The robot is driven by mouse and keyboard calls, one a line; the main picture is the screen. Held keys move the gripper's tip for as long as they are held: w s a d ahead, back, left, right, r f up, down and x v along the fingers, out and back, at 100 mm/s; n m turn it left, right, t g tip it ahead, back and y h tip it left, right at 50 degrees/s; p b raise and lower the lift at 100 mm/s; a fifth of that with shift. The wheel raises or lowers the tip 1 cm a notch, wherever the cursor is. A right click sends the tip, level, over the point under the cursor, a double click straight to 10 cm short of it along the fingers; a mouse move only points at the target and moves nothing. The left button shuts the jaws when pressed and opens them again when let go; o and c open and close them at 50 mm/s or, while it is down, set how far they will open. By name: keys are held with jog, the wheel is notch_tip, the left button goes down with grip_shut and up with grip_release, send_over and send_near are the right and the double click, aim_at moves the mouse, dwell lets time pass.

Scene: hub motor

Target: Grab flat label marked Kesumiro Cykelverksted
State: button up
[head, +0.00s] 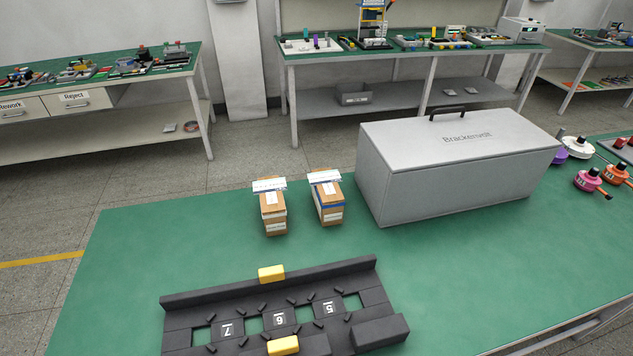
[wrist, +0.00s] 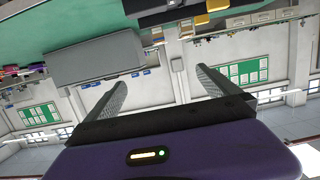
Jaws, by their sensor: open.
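Two small cardboard boxes stand side by side on the green table in the head view, a left one (head: 273,215) and a right one (head: 329,207). A flat white label (head: 269,184) lies on top of the left box, and another flat white label (head: 324,177) lies on the right box. Their print is too small to read, so I cannot tell which says Kesumiro Cykelverksted. My gripper (wrist: 158,73) shows only in the wrist view. Its two fingers are spread apart with nothing between them, away from the table.
A large grey lidded case (head: 455,165) marked Brackenvolt stands right of the boxes. A dark fixture (head: 215,300) with numbered slots and yellow blocks (head: 271,273) lies in front. Colored motor parts (head: 587,180) sit at the far right. The green table's left part (head: 150,240) is clear.

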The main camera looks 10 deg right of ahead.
jog(key=w+f+m+t, duration=0.1)
jog(key=w+f+m, duration=0.1)
jog(key=w+m, duration=0.7)
jog(key=w+f+m+t+b, duration=0.1)
jog(key=w+f+m, duration=0.2)
jog(key=w+m, duration=0.7)
jog(key=w+d+f+m+t+b, duration=0.1)
jog(key=w+f+m, duration=0.2)
jog(key=w+m, duration=0.7)
jog(key=shift+w, duration=6.05)
jog(key=shift+w+a+f+m, duration=0.15)
jog(key=shift+f+m, duration=0.4)
jog(key=shift+m, duration=0.6)
jog(key=shift+w+f+m, duration=0.1)
jog(key=shift+f+m, duration=0.5)
jog(key=shift+m, duration=0.6)
jog(key=shift+w+a+f+m, duration=0.15)
jog(key=shift+f+m, duration=0.4)
jog(key=shift+m, duration=0.6)
